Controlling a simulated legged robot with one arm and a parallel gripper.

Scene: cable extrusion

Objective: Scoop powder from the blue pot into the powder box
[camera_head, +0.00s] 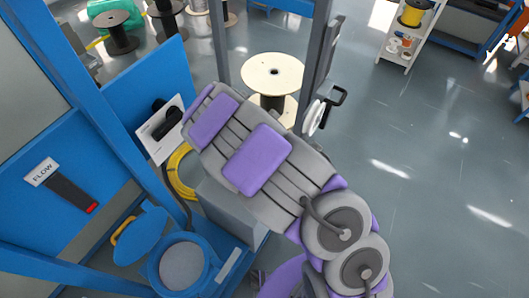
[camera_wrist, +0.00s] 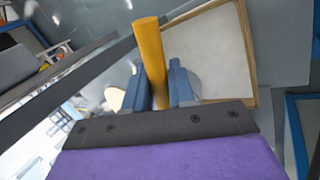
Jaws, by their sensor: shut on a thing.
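The blue pot (camera_head: 206,270) stands at the lower left of the head view, with pale grey powder (camera_head: 181,267) inside. Its blue lid (camera_head: 143,237), with a yellow handle, is swung open beside it. In the wrist view, my gripper (camera_wrist: 155,88) is shut on a yellow handle (camera_wrist: 149,50), likely the scoop's. The scoop's far end cannot be made out. A tan-rimmed box (camera_wrist: 252,62) with a pale inside lies beyond the fingers; it may be the powder box. In the head view my arm hides my gripper, and I cannot make out the powder box.
A blue frame with a FLOW label (camera_head: 42,172) stands at the left. A yellow coiled cable (camera_head: 177,172) hangs near a grey block (camera_head: 222,208) behind the pot. A large cable spool (camera_head: 272,72) and grey posts stand beyond my arm.

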